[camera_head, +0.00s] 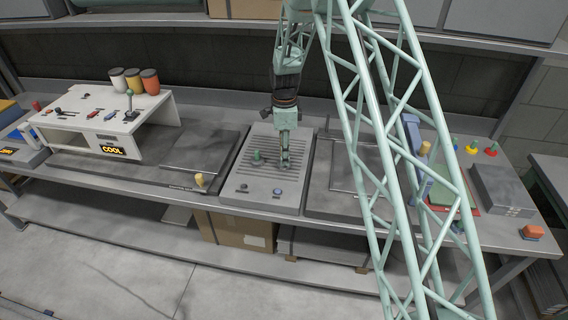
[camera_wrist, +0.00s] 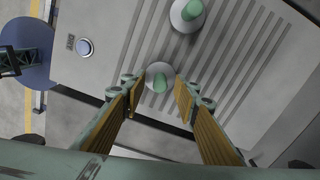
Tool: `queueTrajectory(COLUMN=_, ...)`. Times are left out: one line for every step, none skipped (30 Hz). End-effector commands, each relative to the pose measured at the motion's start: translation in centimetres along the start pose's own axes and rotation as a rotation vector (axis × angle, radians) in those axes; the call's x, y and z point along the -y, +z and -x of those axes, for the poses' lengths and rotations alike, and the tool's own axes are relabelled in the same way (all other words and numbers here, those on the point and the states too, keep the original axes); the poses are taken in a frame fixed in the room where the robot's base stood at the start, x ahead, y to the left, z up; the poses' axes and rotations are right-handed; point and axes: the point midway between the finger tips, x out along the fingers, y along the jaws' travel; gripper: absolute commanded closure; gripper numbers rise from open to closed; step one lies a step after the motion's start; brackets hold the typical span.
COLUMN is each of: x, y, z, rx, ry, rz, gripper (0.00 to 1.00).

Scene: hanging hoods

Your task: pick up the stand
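Two small stands, each with a round pale base and a green upright top, are on the grey ribbed panel (camera_head: 263,190). In the wrist view one stand (camera_wrist: 158,82) lies between my fingertips, and the other stand (camera_wrist: 187,10) is beyond them near the top edge. In the head view one stand (camera_head: 257,158) shows left of my gripper (camera_head: 285,163); the other is largely hidden by the gripper. My gripper also shows in the wrist view (camera_wrist: 160,88), with its yellow-brown finger pads apart on either side of the nearer stand. I cannot tell if they touch it.
The panel has a blue button (camera_head: 277,191) at its front. A white console (camera_head: 100,118) with cups stands to the left. A grey box (camera_head: 502,190), an orange block (camera_head: 533,232) and coloured pegs are to the right. Flat dark plates flank the panel.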

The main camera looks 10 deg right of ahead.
Motion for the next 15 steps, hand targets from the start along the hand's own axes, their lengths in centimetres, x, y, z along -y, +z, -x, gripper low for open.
queueTrajectory(x=0.00, y=0.00, z=0.00, rx=0.000, ry=0.000, rz=0.000, gripper=0.72)
queueTrajectory(x=0.00, y=0.00, z=0.00, rx=0.000, ry=0.000, rz=0.000, gripper=0.72)
queueTrajectory(x=0.00, y=0.00, z=0.00, rx=0.000, ry=0.000, rz=0.000, gripper=0.73)
queueTrajectory(x=0.00, y=0.00, z=0.00, rx=0.000, ry=0.000, rz=0.000, gripper=0.76)
queueTrajectory(x=0.00, y=0.00, z=0.00, rx=0.000, ry=0.000, rz=0.000, gripper=0.78)
queueTrajectory(x=0.00, y=0.00, z=0.00, rx=0.000, ry=0.000, rz=0.000, gripper=0.82)
queueTrajectory(x=0.00, y=0.00, z=0.00, rx=0.000, ry=0.000, rz=0.000, gripper=0.85)
queueTrajectory(x=0.00, y=0.00, z=0.00, rx=0.000, ry=0.000, rz=0.000, gripper=0.88)
queueTrajectory(x=0.00, y=0.00, z=0.00, rx=0.000, ry=0.000, rz=0.000, gripper=0.91)
queueTrajectory(x=0.00, y=0.00, z=0.00, rx=0.000, ry=0.000, rz=0.000, gripper=0.94)
queueTrajectory(x=0.00, y=0.00, z=0.00, rx=0.000, ry=0.000, rz=0.000, gripper=0.97)
queueTrajectory(x=0.00, y=0.00, z=0.00, rx=0.000, ry=0.000, rz=0.000, gripper=1.00)
queueTrajectory(x=0.00, y=0.00, z=0.00, rx=0.000, ry=0.000, rz=0.000, gripper=1.00)
queueTrajectory(x=0.02, y=0.01, z=0.04, rx=0.000, ry=-0.001, rz=0.000, gripper=1.00)
queueTrajectory(x=0.03, y=0.00, z=0.04, rx=0.000, ry=-0.001, rz=0.000, gripper=1.00)
